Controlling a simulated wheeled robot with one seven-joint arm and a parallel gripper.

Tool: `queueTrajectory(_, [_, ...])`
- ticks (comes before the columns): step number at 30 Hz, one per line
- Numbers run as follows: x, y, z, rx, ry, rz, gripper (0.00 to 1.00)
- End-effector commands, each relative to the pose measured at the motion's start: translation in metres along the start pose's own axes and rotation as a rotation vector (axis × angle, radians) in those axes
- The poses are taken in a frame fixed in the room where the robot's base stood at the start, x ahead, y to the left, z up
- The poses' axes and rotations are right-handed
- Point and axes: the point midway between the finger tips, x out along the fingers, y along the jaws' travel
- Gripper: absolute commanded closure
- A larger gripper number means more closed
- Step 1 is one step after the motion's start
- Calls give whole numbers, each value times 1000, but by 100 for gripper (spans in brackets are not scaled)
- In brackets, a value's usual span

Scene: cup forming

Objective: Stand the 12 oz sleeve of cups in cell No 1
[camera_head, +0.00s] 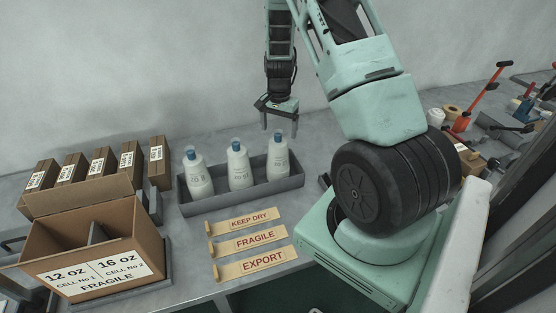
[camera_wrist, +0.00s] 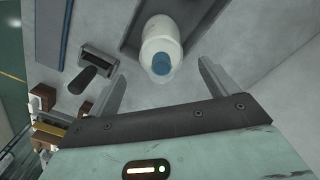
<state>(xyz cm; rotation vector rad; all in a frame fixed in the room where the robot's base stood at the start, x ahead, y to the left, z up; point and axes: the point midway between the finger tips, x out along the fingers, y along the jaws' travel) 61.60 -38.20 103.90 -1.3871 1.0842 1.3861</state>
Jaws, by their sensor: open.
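Three white sleeves of cups with blue tops stand in a grey tray (camera_head: 243,195): a left one (camera_head: 199,178), a middle one (camera_head: 239,168) and a right one (camera_head: 278,160). Their labels are too small to read surely. My gripper (camera_head: 280,123) is open and empty, pointing down above and behind the right sleeve. In the wrist view one sleeve (camera_wrist: 160,38) shows just beyond my gripper (camera_wrist: 162,72), its blue top between the fingertips. The open carton (camera_head: 120,262) has a divider; its left cell is marked 12 oz, Cell No 1, its right 16 oz. The visible cell parts look empty.
Several small brown boxes (camera_head: 100,163) stand behind the carton. Three tan strips (camera_head: 250,241) marked KEEP DRY, FRAGILE and EXPORT lie in front of the tray. Tools and rolls lie at the right. The wall is close behind the tray.

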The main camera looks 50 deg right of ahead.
Motion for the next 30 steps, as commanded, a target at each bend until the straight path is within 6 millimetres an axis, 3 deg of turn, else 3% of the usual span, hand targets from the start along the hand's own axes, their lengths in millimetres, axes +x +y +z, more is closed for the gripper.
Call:
queueTrajectory(9, [34, -2, 2, 0, -1, 1, 14])
queueTrajectory(18, [40, -2, 2, 0, 0, 0, 14])
queueTrajectory(20, [40, -2, 2, 0, 0, 0, 28])
queueTrajectory(25, [40, -2, 2, 0, 0, 0, 76])
queueTrajectory(27, [39, -2, 2, 0, 0, 0, 83])
queueTrajectory(30, [39, -2, 2, 0, 0, 0, 83])
